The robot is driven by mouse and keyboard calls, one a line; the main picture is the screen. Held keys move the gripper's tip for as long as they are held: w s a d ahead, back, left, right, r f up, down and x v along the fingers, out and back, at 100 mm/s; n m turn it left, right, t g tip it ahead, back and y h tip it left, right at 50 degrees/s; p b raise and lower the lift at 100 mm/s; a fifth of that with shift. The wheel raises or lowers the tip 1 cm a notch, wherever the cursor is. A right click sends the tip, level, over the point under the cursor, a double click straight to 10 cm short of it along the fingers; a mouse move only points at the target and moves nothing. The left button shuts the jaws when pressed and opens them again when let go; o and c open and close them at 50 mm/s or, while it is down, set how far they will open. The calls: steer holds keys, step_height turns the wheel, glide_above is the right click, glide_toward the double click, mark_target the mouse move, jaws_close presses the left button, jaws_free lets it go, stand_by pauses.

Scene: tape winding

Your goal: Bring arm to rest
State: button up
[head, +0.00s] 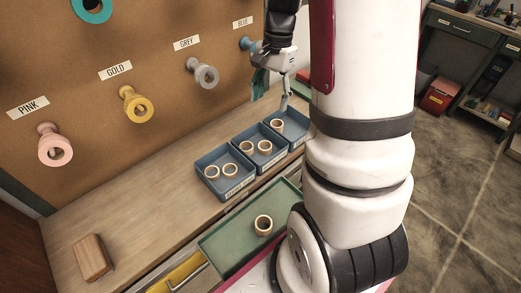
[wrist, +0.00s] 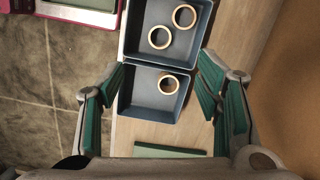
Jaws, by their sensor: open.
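My gripper (head: 272,93) hangs above the back end of the workbench, close to the rightmost blue bin in the head view. Its green-padded fingers are spread with nothing between them. In the wrist view my gripper (wrist: 162,85) is open over a blue bin (wrist: 133,112) holding one tan ring (wrist: 168,84). A second blue bin (wrist: 128,45) beside it holds two rings. My white arm rises at the right of the head view and hides part of the scene.
Pink (head: 55,148), gold (head: 134,107), grey (head: 203,75) and blue (head: 247,44) spools jut from the brown board. A wooden block (head: 92,258) lies at the bench's near left. A green tray (head: 225,243) holds one ring (head: 263,225). Open floor (head: 465,175) lies right.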

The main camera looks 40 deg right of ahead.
stand_by(0.4)
steer(key=s+a+r+n+t, duration=0.2)
steer(key=s+a+r+n, duration=0.3)
steer(key=a+r, duration=0.55)
steer(key=s+a+r+n+t+h, duration=0.1)
steer(key=s+a+r+n, duration=0.3)
steer(key=s+a+n, duration=0.5)
steer(key=shift+s+n+t+h, duration=0.4)
steer(key=shift+s+n+t, duration=0.3)
steer(key=shift+s, duration=0.4)
